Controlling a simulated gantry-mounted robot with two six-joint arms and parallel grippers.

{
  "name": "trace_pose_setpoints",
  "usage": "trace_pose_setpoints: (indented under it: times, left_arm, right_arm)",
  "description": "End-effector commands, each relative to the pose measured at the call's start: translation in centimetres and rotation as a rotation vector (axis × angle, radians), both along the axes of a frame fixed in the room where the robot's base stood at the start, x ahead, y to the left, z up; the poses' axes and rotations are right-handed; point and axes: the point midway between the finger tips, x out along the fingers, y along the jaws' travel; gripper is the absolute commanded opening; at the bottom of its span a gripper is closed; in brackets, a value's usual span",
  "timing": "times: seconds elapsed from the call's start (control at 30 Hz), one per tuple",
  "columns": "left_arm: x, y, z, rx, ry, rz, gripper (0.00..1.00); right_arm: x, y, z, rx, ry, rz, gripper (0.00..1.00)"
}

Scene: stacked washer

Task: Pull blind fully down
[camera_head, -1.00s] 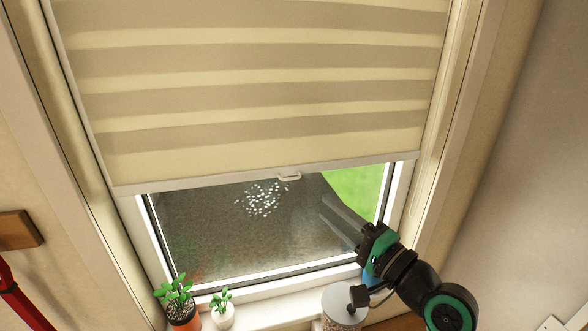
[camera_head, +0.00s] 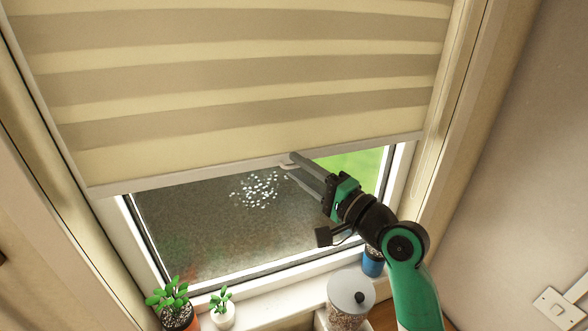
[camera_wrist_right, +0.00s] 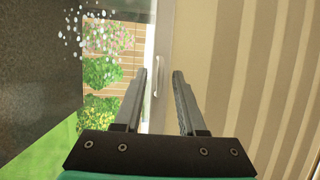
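The striped beige blind (camera_head: 240,100) covers the upper part of the window, and its bottom bar (camera_head: 190,179) hangs above the sill with glass bare below. A small pale pull handle (camera_head: 285,164) sits on that bar and is partly covered by my finger. My right gripper (camera_head: 290,166) is open, its fingertips at the handle. In the right wrist view the handle (camera_wrist_right: 157,75) shows between the two spread fingers (camera_wrist_right: 159,76), with no clear contact, and the blind (camera_wrist_right: 250,70) fills the right side. My left gripper is not in view.
Window frame sides flank the blind.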

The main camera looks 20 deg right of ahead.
Motion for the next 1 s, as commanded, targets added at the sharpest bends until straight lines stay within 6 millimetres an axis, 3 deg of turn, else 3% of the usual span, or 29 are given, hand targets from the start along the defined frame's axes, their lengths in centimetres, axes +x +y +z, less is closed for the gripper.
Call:
trace_pose_setpoints:
  times: [0.07, 0.27, 1.0]
  left_arm:
    - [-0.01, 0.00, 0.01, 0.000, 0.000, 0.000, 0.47]
    - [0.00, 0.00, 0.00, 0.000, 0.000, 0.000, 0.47]
    - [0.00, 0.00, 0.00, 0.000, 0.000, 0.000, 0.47]
  right_arm:
    - [0.00, 0.01, 0.01, 0.000, 0.000, 0.000, 0.36]
    - [-0.02, 0.04, 0.01, 0.000, 0.000, 0.001, 0.00]
    - [-0.02, 0.08, -0.01, 0.000, 0.000, 0.002, 0.00]
